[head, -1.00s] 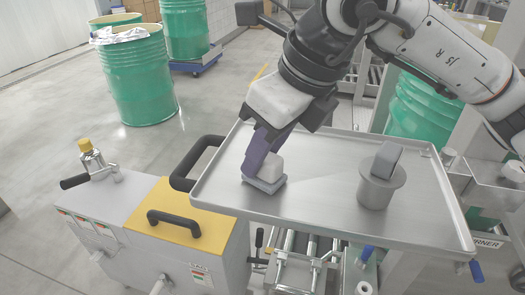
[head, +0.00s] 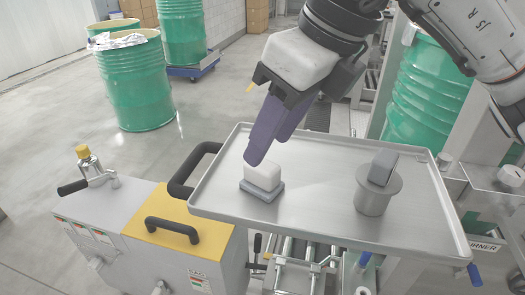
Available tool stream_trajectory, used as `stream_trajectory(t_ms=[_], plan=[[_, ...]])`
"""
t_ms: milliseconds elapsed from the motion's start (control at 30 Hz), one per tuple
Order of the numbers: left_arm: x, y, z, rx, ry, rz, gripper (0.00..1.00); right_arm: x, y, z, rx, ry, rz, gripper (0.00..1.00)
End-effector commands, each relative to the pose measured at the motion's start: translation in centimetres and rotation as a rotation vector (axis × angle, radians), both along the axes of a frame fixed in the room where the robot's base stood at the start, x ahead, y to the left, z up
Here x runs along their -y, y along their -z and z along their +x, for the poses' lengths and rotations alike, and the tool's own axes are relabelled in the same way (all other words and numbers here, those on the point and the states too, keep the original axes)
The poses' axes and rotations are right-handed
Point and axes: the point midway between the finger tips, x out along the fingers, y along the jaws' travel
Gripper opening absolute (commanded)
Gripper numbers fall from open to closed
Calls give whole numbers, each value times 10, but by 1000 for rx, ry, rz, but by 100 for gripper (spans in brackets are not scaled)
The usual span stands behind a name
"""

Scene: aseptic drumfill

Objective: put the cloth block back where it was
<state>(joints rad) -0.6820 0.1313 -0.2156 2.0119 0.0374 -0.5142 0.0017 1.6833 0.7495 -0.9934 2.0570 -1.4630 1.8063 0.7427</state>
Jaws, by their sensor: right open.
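The cloth block (head: 263,176) is a white block on a grey base (head: 261,190). It sits upright on the left part of the metal tray (head: 315,205). My right gripper (head: 258,153), with purple fingers, is open and empty. Its fingertips are just above and behind the block, apart from it as far as I can see. My left gripper is out of view.
A grey cup (head: 374,197) with a dark grey block (head: 382,167) in its top stands on the right of the tray. A black handle (head: 190,170) is at the tray's left, by a machine with a yellow panel (head: 165,228). Green drums (head: 135,85) stand behind. The tray's middle is clear.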

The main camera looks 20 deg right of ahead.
Motion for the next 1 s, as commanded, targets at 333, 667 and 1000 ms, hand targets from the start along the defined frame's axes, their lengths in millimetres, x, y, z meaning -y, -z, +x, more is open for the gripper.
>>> stream_trajectory(t_ms=[333, 667, 1000], plan=[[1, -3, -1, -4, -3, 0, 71, 12, -51, -18, 0, 1, 0, 43], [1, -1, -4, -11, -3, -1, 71, 13, -56, -20, -2, 1, 1, 43], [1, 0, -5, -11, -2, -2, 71, 13, -56, -20, -1, 1, 0, 43]])
